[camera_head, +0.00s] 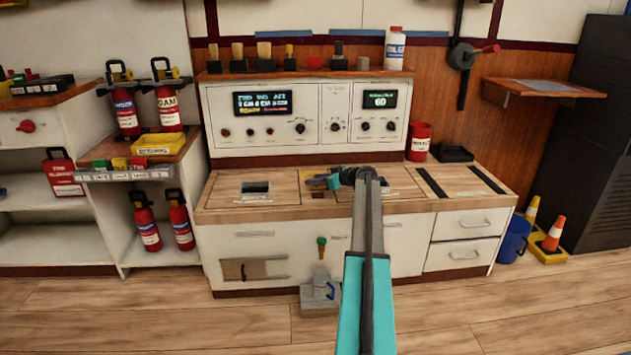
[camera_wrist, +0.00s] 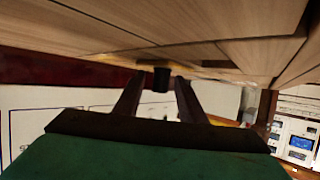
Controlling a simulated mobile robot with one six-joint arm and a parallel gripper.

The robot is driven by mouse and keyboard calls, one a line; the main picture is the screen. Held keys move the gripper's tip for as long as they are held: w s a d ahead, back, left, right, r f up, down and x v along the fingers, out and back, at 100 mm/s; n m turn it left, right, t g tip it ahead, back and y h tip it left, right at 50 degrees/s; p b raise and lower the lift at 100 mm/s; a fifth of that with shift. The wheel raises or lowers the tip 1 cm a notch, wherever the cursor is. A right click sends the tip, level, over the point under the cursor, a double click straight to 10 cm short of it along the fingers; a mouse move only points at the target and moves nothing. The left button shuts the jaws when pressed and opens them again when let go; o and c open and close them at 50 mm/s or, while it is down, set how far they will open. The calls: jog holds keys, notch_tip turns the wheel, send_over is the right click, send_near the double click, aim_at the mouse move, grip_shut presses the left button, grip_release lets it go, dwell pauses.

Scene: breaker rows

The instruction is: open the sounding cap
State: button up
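A small dark cylinder (camera_wrist: 162,79) stands out from the wood counter in the wrist view; it may be the sounding cap, but I see no readable label on it. My gripper (camera_wrist: 159,88) has its two fingers apart, one on either side of the cylinder, with gaps showing. Whether the cylinder lies between the tips or just beyond them is unclear. In the head view my gripper (camera_head: 316,183) is low over the middle of the counter (camera_head: 222,202), pointing left. There the cylinder cannot be made out, and my arm covers part of the counter.
A white instrument panel (camera_head: 305,115) stands behind the counter. A green-topped fitting (camera_head: 321,241) stands in front of the cabinet. Fire extinguishers (camera_head: 126,108) and a yellow tray (camera_head: 158,145) are at the left. A red can (camera_head: 419,141) stands at the right.

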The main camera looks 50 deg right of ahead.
jog(key=p+v, duration=0.4)
jog(key=v, duration=0.9)
jog(key=shift+s+r+p, duration=0.15)
jog(key=shift+s+p, duration=0.15)
jog(key=shift+s, duration=0.1)
